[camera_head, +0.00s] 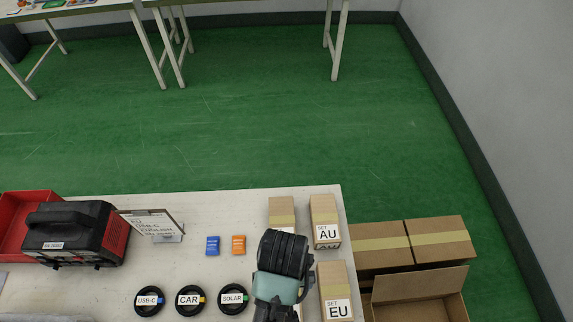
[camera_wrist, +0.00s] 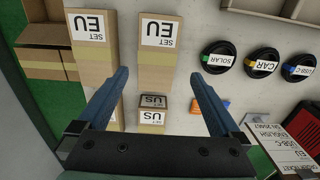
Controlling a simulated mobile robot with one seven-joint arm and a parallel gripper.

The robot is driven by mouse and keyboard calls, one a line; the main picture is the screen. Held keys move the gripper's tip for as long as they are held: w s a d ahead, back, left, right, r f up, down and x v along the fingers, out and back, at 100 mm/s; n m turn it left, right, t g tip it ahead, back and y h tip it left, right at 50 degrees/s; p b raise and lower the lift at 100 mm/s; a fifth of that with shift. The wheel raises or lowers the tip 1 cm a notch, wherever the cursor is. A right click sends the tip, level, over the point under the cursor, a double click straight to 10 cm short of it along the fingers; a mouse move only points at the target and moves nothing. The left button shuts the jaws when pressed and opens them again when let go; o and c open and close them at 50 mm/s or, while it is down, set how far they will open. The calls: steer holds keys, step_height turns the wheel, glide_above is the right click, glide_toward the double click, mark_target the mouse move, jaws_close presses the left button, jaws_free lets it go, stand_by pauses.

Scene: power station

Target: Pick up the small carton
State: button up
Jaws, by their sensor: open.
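Several small brown cartons stand on the table's right end. In the wrist view, the picture upside down, a carton marked US (camera_wrist: 152,127) lies between my finger lines, and a carton marked EU (camera_wrist: 157,65) is just beyond it. Another EU carton (camera_wrist: 91,65) stands beside that one. The head view shows an AU carton (camera_head: 325,211) and, left of it, a carton (camera_head: 281,207) with its label hidden by my arm. My gripper (camera_wrist: 160,75) is open and empty above the cartons. Its fingertips are hidden in the head view. I cannot tell which carton is meant.
Black cable coils (camera_head: 190,301), blue (camera_head: 212,245) and orange (camera_head: 238,244) packets and an order ticket stand (camera_head: 150,226) lie left of my arm. A red and black power unit (camera_head: 75,233) is at far left. Large boxes (camera_head: 440,240) stand off the table's right edge.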

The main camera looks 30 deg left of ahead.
steer(key=f, duration=0.9)
steer(key=shift+w+d+f, duration=0.15)
steer(key=shift+w+f, duration=0.05)
steer(key=shift+f, duration=0.1)
steer(key=shift+c, duration=0.3)
steer(key=c, duration=1.5)
steer(key=shift+r, duration=0.15)
